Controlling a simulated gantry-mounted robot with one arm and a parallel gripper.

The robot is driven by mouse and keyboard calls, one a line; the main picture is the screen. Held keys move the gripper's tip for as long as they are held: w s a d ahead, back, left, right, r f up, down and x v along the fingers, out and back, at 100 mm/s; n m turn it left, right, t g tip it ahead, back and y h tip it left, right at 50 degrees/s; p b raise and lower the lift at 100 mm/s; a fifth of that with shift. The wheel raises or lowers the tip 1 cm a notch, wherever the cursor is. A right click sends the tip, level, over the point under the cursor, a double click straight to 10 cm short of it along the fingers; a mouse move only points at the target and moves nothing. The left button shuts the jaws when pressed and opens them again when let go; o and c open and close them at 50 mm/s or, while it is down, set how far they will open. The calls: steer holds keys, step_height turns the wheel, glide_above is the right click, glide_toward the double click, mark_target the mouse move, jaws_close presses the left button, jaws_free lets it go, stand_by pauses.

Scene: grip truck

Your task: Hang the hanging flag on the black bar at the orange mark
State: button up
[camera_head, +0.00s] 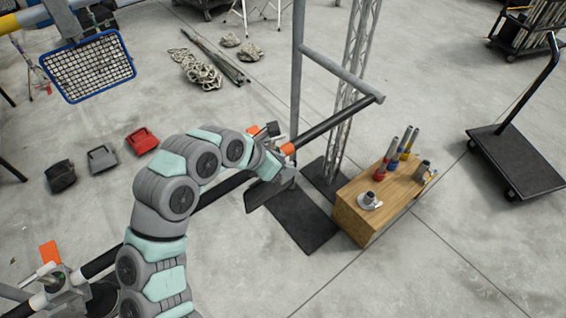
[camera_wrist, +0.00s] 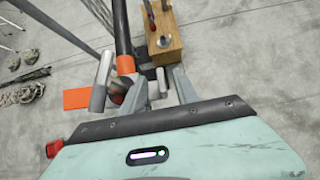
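The black bar (camera_head: 331,122) runs diagonally from a grey pipe at upper right to the lower left, passing behind my arm. The orange mark (camera_head: 288,149) is a band around it, also seen in the wrist view (camera_wrist: 125,65). My gripper (camera_head: 284,177) is beside the bar close to this mark. In the wrist view its fingers (camera_wrist: 161,90) are close to a grey clamp-like part (camera_wrist: 101,82) with an orange plate (camera_wrist: 76,98). What lies between the fingers is unclear. A dark panel (camera_head: 260,194) shows below my gripper; I cannot tell whether it is the flag or a floor plate.
A wooden box (camera_head: 352,223) with several cylinders stands right of the bar. A grey upright pole (camera_head: 297,70) and a truss (camera_head: 355,60) rise behind it. A blue-framed net (camera_head: 88,66) hangs at upper left. A cart (camera_head: 515,160) stands right. Open floor lies at lower right.

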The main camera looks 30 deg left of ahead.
steer(key=b+v, duration=0.1)
steer(key=v, duration=0.9)
steer(key=shift+s+r, duration=0.25)
steer(key=shift+r, duration=0.05)
stand_by(0.5)
